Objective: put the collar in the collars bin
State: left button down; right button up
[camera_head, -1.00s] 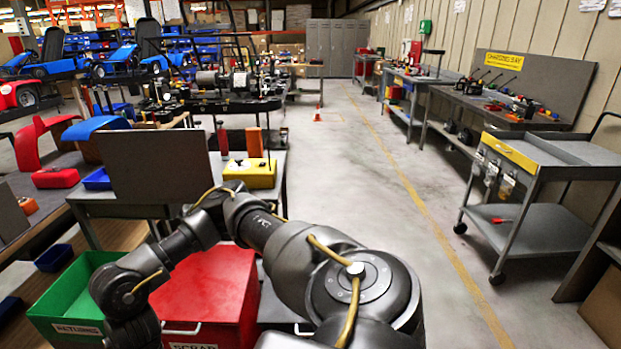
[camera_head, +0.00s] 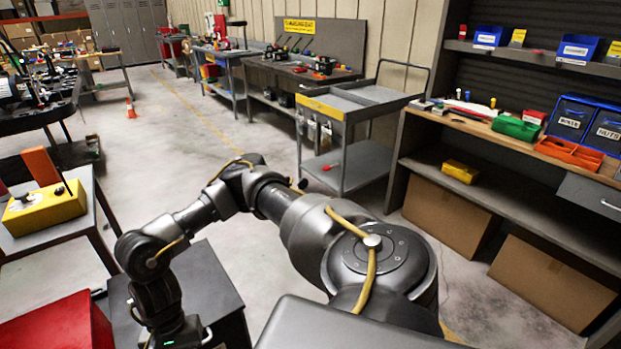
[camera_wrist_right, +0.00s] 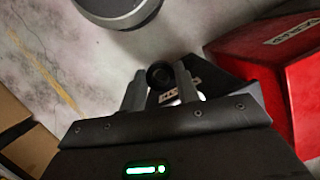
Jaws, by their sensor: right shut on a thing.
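The collar (camera_wrist_right: 159,75) shows in the right wrist view as a small dark round part between the fingertips. My right gripper (camera_wrist_right: 160,87) is shut on it and holds it above the floor. In the head view my right arm reaches to the lower left, and its gripper is not clearly seen there. Blue labelled bins (camera_head: 572,118) stand on the shelf unit at the right, beside an orange tray (camera_head: 569,153) and a green bin (camera_head: 516,127). I cannot read which bin is for collars. My left gripper is not in view.
A grey cart (camera_head: 352,112) stands before the shelf unit (camera_head: 480,190). A red bin (camera_head: 55,328) and a dark box (camera_head: 212,285) are at the lower left. A yellow box (camera_head: 45,207) sits on a table. Open floor lies between the table and cart.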

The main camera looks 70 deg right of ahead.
aim_at(488, 44)
jog(key=z, duration=3)
jog(key=i, duration=3.3)
